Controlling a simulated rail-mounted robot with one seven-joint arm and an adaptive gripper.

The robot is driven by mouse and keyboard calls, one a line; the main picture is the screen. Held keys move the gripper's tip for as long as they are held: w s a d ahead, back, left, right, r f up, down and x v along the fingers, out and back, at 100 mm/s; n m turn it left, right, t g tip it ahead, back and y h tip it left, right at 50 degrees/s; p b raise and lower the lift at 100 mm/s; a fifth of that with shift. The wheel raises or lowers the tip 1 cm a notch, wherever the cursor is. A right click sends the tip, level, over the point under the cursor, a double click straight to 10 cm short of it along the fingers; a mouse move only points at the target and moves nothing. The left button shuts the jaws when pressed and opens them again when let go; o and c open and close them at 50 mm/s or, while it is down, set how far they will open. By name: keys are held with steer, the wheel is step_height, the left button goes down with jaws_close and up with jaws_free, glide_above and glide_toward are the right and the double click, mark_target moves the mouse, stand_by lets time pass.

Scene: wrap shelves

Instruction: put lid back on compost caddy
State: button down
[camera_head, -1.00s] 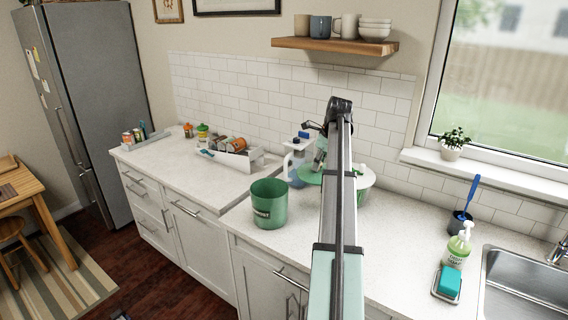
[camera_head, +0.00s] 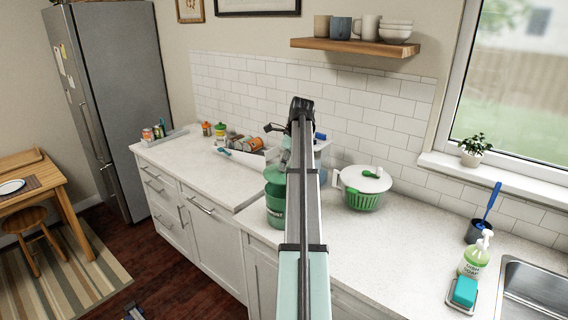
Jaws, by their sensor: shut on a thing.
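The compost caddy (camera_head: 274,210) is a green bin standing on the counter left of my arm. My arm hides its right side. The green lid (camera_head: 272,175) is at the caddy's top, also partly behind my arm. I cannot tell whether it touches the rim or hangs just above it. My gripper (camera_head: 284,163) is shut on the lid from above; its fingertips are mostly hidden by my arm.
A green salad spinner with a white lid (camera_head: 364,188) stands to the right. A white rack (camera_head: 252,156) with cans lies behind left. A blue-capped bottle (camera_head: 320,145) is partly behind my arm. Soap bottle (camera_head: 474,256), sponge (camera_head: 465,291) and sink (camera_head: 535,290) are at right.

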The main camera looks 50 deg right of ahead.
mark_target(284, 174)
step_height(284, 174, down, 3)
steer(key=shift+r+b, duration=0.1)
steer(key=shift+b, duration=0.8)
steer(key=shift+f, duration=1.15)
steer(key=shift+r+p, duration=0.1)
steer(key=shift+p, duration=0.6)
steer(key=shift+f+p, duration=0.25)
steer(key=shift+p, duration=0.35)
stand_by(1.4)
steer(key=shift+c, duration=1.7)
jaws_free()
